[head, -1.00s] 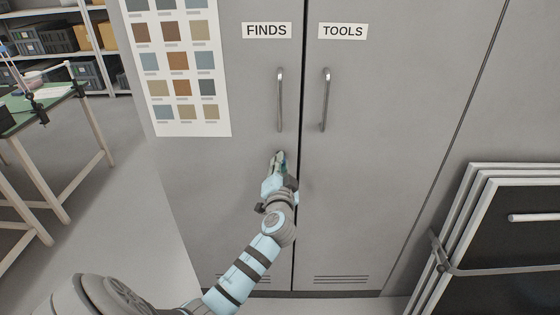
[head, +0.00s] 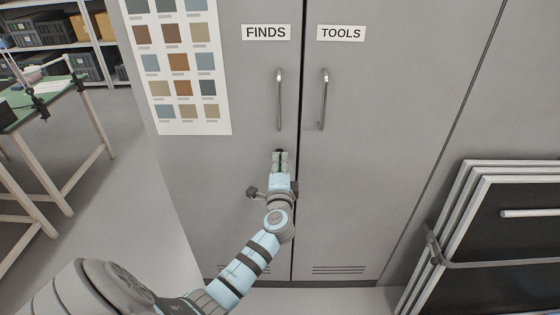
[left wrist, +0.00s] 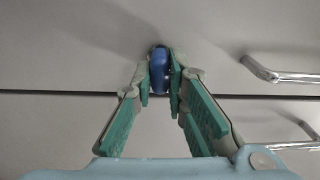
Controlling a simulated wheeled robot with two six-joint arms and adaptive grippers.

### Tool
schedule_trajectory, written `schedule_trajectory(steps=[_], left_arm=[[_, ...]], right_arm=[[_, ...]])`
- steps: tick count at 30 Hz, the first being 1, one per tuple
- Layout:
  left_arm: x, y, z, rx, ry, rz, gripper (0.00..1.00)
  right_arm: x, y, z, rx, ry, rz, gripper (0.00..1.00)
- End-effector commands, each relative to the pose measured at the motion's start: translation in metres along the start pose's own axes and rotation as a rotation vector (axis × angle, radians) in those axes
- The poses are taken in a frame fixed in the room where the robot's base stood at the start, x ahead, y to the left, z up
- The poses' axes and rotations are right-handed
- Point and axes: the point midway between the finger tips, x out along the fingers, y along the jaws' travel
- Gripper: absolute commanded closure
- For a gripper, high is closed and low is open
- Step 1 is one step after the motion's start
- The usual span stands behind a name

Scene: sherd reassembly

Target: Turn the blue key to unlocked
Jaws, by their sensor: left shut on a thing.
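The blue key (left wrist: 160,74) shows in the left wrist view, sitting in a dark round lock on the grey cabinet front. My left gripper (left wrist: 161,86) has its two green-padded fingers shut on the key, one on either side. In the head view my left gripper (head: 281,156) is at the FINDS door (head: 220,200), below that door's handle and close to the door seam. There the fingers hide the key and lock. The wrist picture is turned, so the seam runs sideways. I cannot read any lock markings. My right gripper is not in view.
The FINDS handle (head: 279,100) and TOOLS handle (head: 323,100) stand out above my left gripper. A colour chart (head: 181,128) is on the door's left. Framed boards (head: 480,240) lean at the right. A green-topped table (head: 35,104) stands at the left.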

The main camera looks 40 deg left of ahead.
Motion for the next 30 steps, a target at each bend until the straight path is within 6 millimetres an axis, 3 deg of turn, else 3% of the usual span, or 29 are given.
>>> schedule_trajectory(steps=[18, 19, 22, 30], left_arm=[[-0.0001, 0.0007, 0.0002, 0.048, -0.001, 0.001, 1.0], [-0.0001, 0.0007, 0.0002, 0.048, -0.001, 0.001, 0.84], [-0.0001, 0.0007, 0.0001, 0.048, 0.0, 0.001, 0.68], [-0.0003, 0.0004, -0.0002, 0.046, 0.0, 0.0, 0.67]], right_arm=[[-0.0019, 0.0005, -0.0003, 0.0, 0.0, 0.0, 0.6], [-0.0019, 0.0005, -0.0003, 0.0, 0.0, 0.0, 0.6], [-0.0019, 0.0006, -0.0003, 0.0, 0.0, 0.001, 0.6], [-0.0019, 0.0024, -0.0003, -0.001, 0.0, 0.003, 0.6]])
